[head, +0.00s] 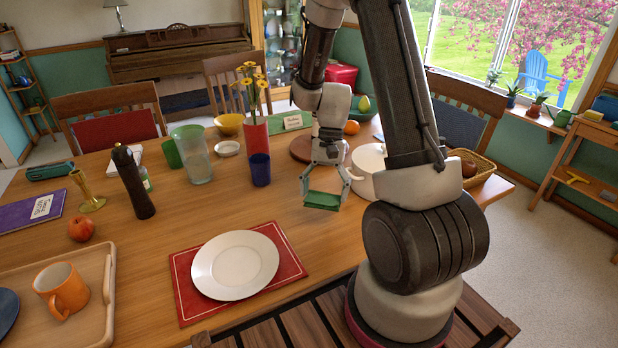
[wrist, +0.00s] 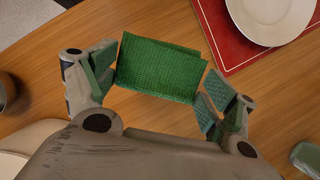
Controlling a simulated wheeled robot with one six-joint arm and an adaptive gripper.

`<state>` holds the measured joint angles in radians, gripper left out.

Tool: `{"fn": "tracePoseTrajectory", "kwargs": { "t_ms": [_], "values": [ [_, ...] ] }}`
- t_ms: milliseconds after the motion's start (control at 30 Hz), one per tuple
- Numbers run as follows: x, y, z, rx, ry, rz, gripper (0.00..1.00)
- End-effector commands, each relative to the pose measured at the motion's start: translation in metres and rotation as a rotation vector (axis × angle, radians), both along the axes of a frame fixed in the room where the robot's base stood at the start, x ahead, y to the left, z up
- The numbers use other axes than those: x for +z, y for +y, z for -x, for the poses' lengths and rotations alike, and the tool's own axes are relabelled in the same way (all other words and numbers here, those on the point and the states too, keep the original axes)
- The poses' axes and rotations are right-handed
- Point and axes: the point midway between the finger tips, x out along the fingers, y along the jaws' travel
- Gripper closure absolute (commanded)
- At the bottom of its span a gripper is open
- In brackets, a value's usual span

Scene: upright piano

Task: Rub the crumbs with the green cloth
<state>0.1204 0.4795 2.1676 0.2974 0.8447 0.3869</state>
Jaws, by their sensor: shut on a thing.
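The green cloth (head: 322,201) is a folded, textured pad held between the two fingers of my gripper (head: 325,184), over the wooden table right of the red placemat's far edge. In the wrist view the cloth (wrist: 160,68) spans the gap between the fingers of my gripper (wrist: 160,88). The gripper is shut on it. Whether the cloth touches the table or hangs just above it, I cannot tell. No crumbs can be made out in either view; some may be hidden under the cloth or my arm.
A white plate (head: 235,265) lies on a red placemat (head: 185,300) in front. A blue cup (head: 260,170), red flower vase (head: 255,135) and clear glass (head: 196,160) stand left of the gripper. A white lidded pot (head: 368,165) is close right. Table between cloth and placemat is clear.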

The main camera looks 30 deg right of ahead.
Motion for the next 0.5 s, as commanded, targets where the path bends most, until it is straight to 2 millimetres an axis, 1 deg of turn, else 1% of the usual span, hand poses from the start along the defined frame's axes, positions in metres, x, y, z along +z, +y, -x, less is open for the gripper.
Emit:
{"fn": "tracePoseTrajectory", "kwargs": {
  "t_ms": [33, 67, 133, 267, 500],
  "values": [
    [-0.004, 0.004, 0.006, -0.049, 0.003, 0.0, 0.26],
    [-0.006, 0.005, 0.007, -0.077, 0.002, 0.0, 0.26],
    [-0.01, 0.005, 0.002, -0.114, 0.002, 0.001, 0.26],
    [-0.021, 0.005, 0.002, -0.121, 0.004, 0.0, 0.26],
    [-0.047, 0.005, 0.002, -0.118, 0.004, 0.001, 0.26]
  ]
}}
